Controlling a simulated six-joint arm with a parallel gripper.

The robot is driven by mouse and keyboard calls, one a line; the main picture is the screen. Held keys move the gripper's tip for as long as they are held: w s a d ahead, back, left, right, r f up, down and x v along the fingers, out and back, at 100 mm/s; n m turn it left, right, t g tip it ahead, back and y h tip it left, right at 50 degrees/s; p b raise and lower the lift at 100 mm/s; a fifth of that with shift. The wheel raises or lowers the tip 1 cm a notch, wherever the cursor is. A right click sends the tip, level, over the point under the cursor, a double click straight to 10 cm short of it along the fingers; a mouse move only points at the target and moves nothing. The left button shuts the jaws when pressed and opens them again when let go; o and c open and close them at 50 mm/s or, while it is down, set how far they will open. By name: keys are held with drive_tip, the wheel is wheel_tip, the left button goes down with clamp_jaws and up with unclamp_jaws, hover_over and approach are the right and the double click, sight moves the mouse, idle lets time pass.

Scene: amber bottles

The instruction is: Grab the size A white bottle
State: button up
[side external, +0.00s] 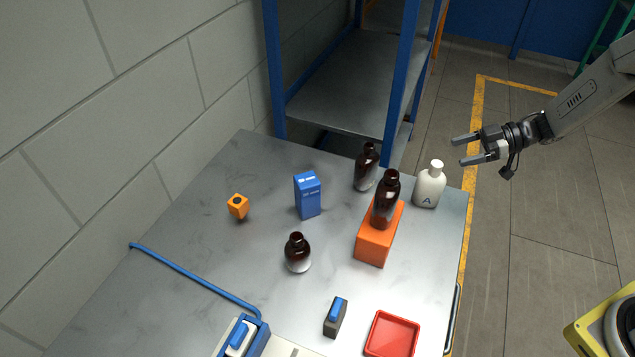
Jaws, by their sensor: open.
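A white bottle (429,188) with a white cap and a letter A on its front stands upright near the right edge of the metal table (190,225). My gripper (458,152) is open and empty. In the picture it is to the upper right of the white bottle, apart from it, with its fingers pointing left. Nothing hides the front of the white bottle.
A dark amber bottle (385,203) stands on an orange block (376,243) just left of the white bottle. Two more amber bottles (365,170) (297,255), a blue box (307,196) and a red tray (405,322) are on the table. A blue-framed shelf (350,95) stands behind.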

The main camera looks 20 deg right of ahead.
sight(427, 173)
drive_tip(key=shift+w+a+f, duration=0.5)
drive_tip(key=shift+a+f, duration=0.5)
drive_tip(key=shift+a, duration=0.1)
drive_tip(key=shift+w+a+f, duration=0.45)
drive_tip(key=shift+a+f, duration=0.6)
drive_tip(key=shift+a, duration=0.05)
drive_tip(key=shift+w+a+f, duration=0.5)
drive_tip(key=shift+a+f, duration=0.5)
drive_tip(key=shift+a, duration=0.1)
clamp_jaws()
